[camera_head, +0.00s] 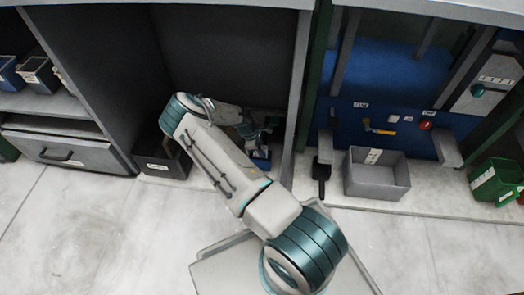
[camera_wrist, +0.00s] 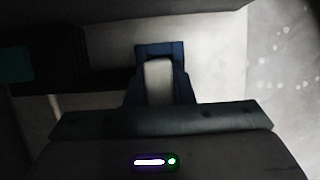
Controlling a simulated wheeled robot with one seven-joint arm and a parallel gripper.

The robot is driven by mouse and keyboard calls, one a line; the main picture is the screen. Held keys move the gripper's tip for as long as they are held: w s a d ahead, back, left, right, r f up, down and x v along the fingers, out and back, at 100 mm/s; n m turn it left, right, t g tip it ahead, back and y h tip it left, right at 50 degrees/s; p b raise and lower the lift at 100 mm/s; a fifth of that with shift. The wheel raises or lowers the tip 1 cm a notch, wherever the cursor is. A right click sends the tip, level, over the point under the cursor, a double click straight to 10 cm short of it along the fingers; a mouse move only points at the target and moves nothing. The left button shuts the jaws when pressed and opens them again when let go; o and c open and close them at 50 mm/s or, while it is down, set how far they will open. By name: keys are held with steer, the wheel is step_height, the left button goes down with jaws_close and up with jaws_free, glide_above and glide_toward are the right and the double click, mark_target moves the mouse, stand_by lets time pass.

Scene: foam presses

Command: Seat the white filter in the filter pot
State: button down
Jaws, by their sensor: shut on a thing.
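In the head view my gripper (camera_head: 257,147) reaches low into the dark bay, at the floor near its right side. Just below it is a small blue piece (camera_head: 261,163), mostly hidden by my gripper. In the wrist view a blue holder-like piece (camera_wrist: 160,49) stands straight ahead, with a pale, whitish block (camera_wrist: 158,78) in front of or inside it. The pale block may be the white filter and the blue piece the filter pot; the dim view does not settle it. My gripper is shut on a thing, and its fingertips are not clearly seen.
A dark bin (camera_head: 163,158) stands left of my arm. A grey bin (camera_head: 377,174) and a green bin (camera_head: 496,182) stand to the right, by a blue panel (camera_head: 385,130) with knobs. A grey post (camera_head: 296,110) borders the bay close to my gripper's right. The front floor is partly clear.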

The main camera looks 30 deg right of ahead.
steer(key=shift+f, duration=0.1)
steer(key=c, duration=1.7)
jaws_free()
steer(key=shift+f, duration=0.1)
steer(key=o, duration=0.4)
steer(key=shift+o, duration=0.2)
steer(key=p+v, duration=0.4)
steer(key=v, duration=0.8)
steer(key=shift+p, duration=0.3)
